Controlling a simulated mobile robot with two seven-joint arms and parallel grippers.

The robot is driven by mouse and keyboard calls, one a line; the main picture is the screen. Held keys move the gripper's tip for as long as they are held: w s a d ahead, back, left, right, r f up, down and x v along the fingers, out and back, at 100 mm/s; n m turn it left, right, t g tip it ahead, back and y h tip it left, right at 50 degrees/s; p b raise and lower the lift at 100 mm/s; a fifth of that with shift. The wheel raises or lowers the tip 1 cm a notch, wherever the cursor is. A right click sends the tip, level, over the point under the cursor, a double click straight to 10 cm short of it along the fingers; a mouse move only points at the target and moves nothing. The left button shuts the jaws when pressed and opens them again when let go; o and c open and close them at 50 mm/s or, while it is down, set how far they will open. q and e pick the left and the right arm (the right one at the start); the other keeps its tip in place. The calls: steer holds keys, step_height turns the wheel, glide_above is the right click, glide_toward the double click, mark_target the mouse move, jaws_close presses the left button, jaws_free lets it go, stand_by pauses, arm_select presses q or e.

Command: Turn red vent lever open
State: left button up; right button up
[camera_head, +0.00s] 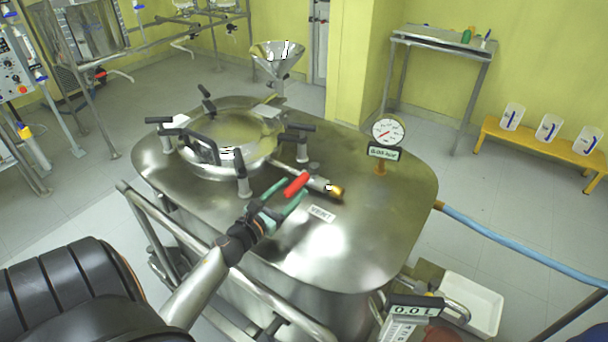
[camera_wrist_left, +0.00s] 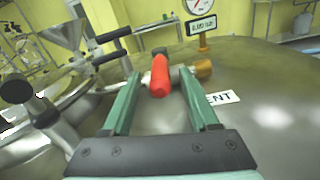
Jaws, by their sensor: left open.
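The red vent lever (camera_head: 296,185) sits on a short metal pipe with a brass end (camera_head: 335,191) on top of the steel reactor vessel (camera_head: 370,235). My left gripper (camera_head: 283,193) has green fingers and is open at the lever. In the left wrist view the red lever (camera_wrist_left: 160,76) shows between the tips of the two open fingers (camera_wrist_left: 160,88), with gaps on both sides. The lever points toward the gripper. A white VENT label (camera_head: 321,214) lies on the lid beside the valve. My right gripper is not in view.
A round manway with black clamp handles (camera_head: 205,147) stands left of the valve. A pressure gauge (camera_head: 388,130) rises from the lid to the right. A metal funnel (camera_head: 277,55) is behind. A steel rail (camera_head: 185,235) runs along the vessel's near side. The lid's right part is clear.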

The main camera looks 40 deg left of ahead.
mark_target(303, 178)
arm_select(q)
steer(key=shift+w+a, duration=0.2)
steer(key=shift+w, duration=1.3)
steer(key=shift+w+a, duration=0.15)
steer(key=shift+w, duration=1.35)
steer(key=shift+c, duration=0.4)
jaws_close()
